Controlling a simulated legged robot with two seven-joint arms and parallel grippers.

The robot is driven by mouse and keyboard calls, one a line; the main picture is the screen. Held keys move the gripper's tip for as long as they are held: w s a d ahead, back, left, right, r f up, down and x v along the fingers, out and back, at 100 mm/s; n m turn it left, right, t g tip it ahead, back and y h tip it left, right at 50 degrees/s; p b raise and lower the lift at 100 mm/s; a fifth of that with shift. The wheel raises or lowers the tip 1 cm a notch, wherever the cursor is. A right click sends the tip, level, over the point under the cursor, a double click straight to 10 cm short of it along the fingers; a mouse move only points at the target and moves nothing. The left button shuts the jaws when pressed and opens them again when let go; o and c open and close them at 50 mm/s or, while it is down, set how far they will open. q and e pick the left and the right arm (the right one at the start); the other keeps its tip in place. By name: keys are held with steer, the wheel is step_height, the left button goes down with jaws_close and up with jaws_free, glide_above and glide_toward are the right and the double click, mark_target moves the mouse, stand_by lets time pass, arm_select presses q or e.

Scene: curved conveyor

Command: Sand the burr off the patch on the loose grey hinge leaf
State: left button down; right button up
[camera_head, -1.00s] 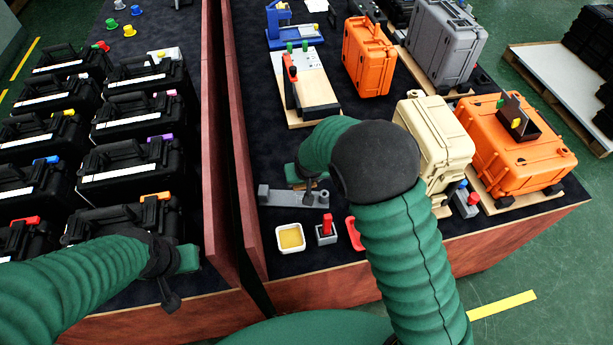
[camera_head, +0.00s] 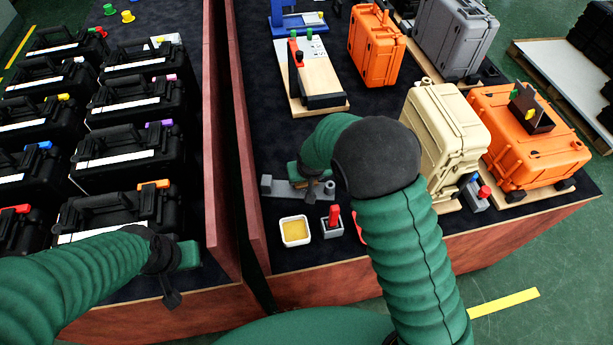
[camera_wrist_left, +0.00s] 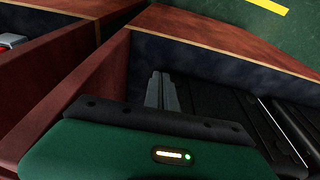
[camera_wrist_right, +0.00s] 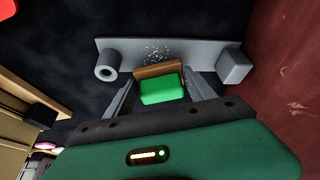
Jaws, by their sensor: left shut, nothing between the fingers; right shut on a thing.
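The grey hinge leaf (camera_wrist_right: 188,53) lies flat on the dark table in the right wrist view, with a round barrel at its left end and a square block at its right end. A speckled burr patch (camera_wrist_right: 155,50) shows on its middle. My right gripper (camera_wrist_right: 160,88) is shut on a sanding block (camera_wrist_right: 162,90) with a green top and a brown edge. The block is at the leaf beside the patch, partly over the leaf; contact cannot be told. The leaf also shows in the head view (camera_head: 283,189), partly hidden by the gripper. My left gripper (camera_wrist_left: 162,92) is shut and empty, over the left table.
A white tray with yellow contents (camera_head: 294,231) and a grey holder with a red peg (camera_head: 332,222) stand in front of the leaf. A beige case (camera_head: 440,130) stands to the right. A wooden board with a clamp (camera_head: 315,80) lies behind. Red-brown walls (camera_head: 222,150) divide the tables.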

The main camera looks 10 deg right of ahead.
steer(key=shift+d+f, duration=0.35)
steer(key=shift+f, duration=0.05)
arm_select(q)
steer(key=shift+d+f, duration=0.25)
steer(key=shift+d, duration=0.1)
arm_select(e)
steer(key=shift+f, duration=0.1)
arm_select(q)
steer(key=shift+a+f+b, duration=0.15)
steer(key=shift+f+b, duration=0.1)
steer(key=shift+b, duration=0.25)
arm_select(e)
steer(key=shift+a+f, duration=0.15)
steer(key=shift+f, duration=0.25)
